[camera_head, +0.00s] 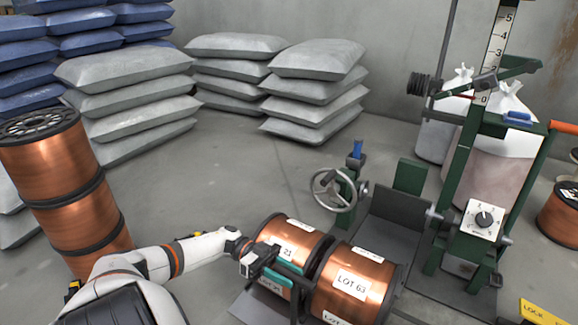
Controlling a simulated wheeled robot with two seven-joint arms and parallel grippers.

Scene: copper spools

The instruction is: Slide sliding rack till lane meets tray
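Two copper spools lie side by side on a low dark rack (252,308) at the lower middle. The nearer spool (352,284) reads "LOT 63"; the other spool (292,238) has a label ending in 21. The dark grey tray (395,232) of the green stand lies just right of and beyond the spools. I cannot tell whether a rack lane lines up with it. My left gripper (270,272) is at the left side of the farther spool, by a teal bar. Its fingers are too small to tell whether they are open or shut. My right gripper is out of view.
A handwheel (334,191) stands behind the spools. The green machine (465,180) with a dial (484,220) is at the right. Stacked copper spools (62,190) stand at the left. Grey sacks (315,90) line the back. The middle floor is clear.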

